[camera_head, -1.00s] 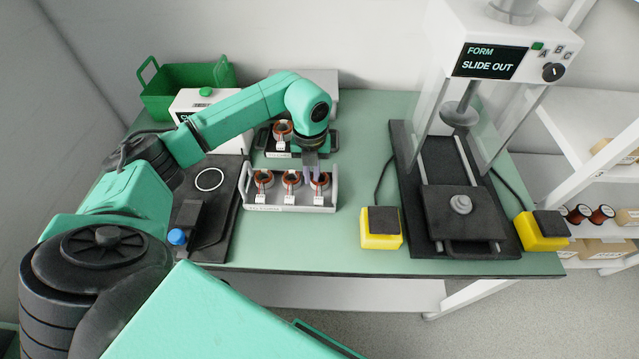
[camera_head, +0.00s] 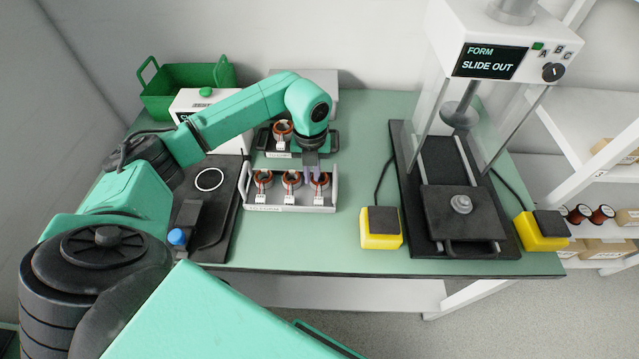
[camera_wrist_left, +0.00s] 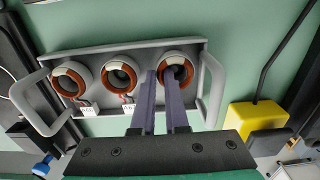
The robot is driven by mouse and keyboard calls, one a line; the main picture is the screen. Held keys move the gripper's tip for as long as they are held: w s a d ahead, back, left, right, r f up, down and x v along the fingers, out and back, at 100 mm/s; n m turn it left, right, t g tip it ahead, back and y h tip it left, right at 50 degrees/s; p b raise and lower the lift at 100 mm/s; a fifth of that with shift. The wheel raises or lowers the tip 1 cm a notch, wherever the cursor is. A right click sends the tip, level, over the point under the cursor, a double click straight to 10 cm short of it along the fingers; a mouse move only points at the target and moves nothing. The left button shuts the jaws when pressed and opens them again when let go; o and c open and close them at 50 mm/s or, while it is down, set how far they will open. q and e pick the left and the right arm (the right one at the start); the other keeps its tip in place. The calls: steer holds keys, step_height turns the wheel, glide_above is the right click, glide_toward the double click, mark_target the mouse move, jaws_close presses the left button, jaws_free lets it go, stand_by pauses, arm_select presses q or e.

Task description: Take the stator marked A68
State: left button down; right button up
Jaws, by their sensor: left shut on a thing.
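Three stators with copper windings and white tags stand in a row in the grey front tray (camera_head: 262,207): left (camera_head: 263,180), middle (camera_head: 291,180) and right (camera_head: 321,183). My left gripper (camera_wrist_left: 163,76) reaches down at the right stator (camera_wrist_left: 180,69), one finger inside the ring and one outside its left wall, shut on it. That stator still sits in the tray. The wrist view also shows the left stator (camera_wrist_left: 68,82) and middle stator (camera_wrist_left: 119,76); their tags are too small to read surely. The right stator's tag is hidden there. My right gripper is not in view.
Another stator (camera_head: 282,131) stands in a dark rear tray (camera_head: 265,145). A press (camera_head: 461,215) and two yellow button boxes (camera_head: 380,238) (camera_head: 543,238) stand to the right. A green crate (camera_head: 178,98) is at the back left.

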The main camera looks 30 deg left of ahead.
arm_select(q)
steer(key=shift+r, duration=0.1)
step_height(320, 180, up, 11)
steer(key=b, duration=0.2)
step_height(320, 180, up, 9)
steer(key=p, duration=0.3)
glide_above(312, 177)
steer(key=shift+s, duration=0.1)
